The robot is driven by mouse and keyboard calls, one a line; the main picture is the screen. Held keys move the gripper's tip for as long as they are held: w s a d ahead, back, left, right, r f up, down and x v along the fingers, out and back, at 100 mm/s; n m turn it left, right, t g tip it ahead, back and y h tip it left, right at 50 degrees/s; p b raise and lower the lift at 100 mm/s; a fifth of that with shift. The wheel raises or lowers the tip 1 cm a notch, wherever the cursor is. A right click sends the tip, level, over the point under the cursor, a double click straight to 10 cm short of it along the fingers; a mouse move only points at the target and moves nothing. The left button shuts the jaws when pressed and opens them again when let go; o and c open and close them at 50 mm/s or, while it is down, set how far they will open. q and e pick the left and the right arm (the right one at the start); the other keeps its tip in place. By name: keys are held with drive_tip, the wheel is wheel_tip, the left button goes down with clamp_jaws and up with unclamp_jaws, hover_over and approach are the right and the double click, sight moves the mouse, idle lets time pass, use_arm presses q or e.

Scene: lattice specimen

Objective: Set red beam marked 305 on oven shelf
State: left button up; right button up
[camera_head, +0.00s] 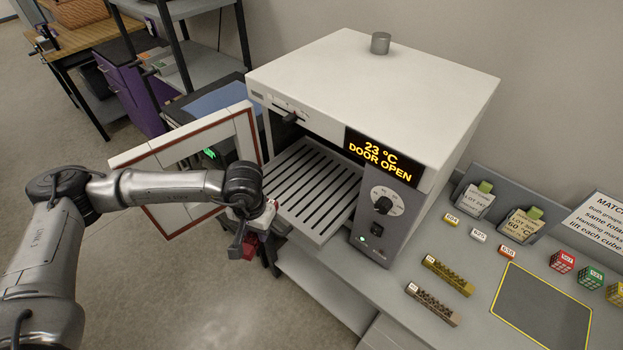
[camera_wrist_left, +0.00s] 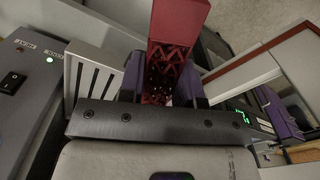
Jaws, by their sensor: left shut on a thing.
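A red lattice beam (camera_wrist_left: 178,30) is held between the fingers of my left gripper (camera_wrist_left: 160,88); no number on it is readable. In the head view my left gripper (camera_head: 243,238) is shut on the red beam (camera_head: 250,250), in front of the open oven. The beam is small and partly covered there. The slotted oven shelf (camera_head: 318,192) extends out of the oven, with nothing seen on it. The gripper is at the shelf's left front side, apart from its slots. The shelf also shows in the wrist view (camera_wrist_left: 92,75). My right gripper is out of view.
The white oven (camera_head: 370,75) reads 23 °C, DOOR OPEN. Its open door (camera_head: 170,160) stands left, behind my left arm. On the bench right lie a yellow beam (camera_head: 447,275), a brown beam (camera_head: 432,303), a dark mat (camera_head: 540,310) and several cubes.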

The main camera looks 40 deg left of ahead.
use_arm(q)
drive_tip(key=shift+s+a, duration=0.35)
drive_tip(key=shift+a, duration=0.15)
drive_tip(key=shift+w+a, duration=0.15)
drive_tip(key=shift+a, duration=0.05)
drive_tip(key=p, duration=0.4)
hover_over(305, 203)
drive_tip(key=shift+s+f, duration=0.2)
drive_tip(key=shift+f, duration=1.35)
wheel_tip(305, 203, down, 3)
drive_tip(key=shift+d+f+p, duration=0.1)
drive_tip(key=shift+f+p, duration=0.1)
drive_tip(key=shift+p, duration=0.45)
drive_tip(key=shift+w+f, duration=0.2)
drive_tip(key=shift+f, duration=0.05)
drive_tip(key=shift+f, duration=0.15)
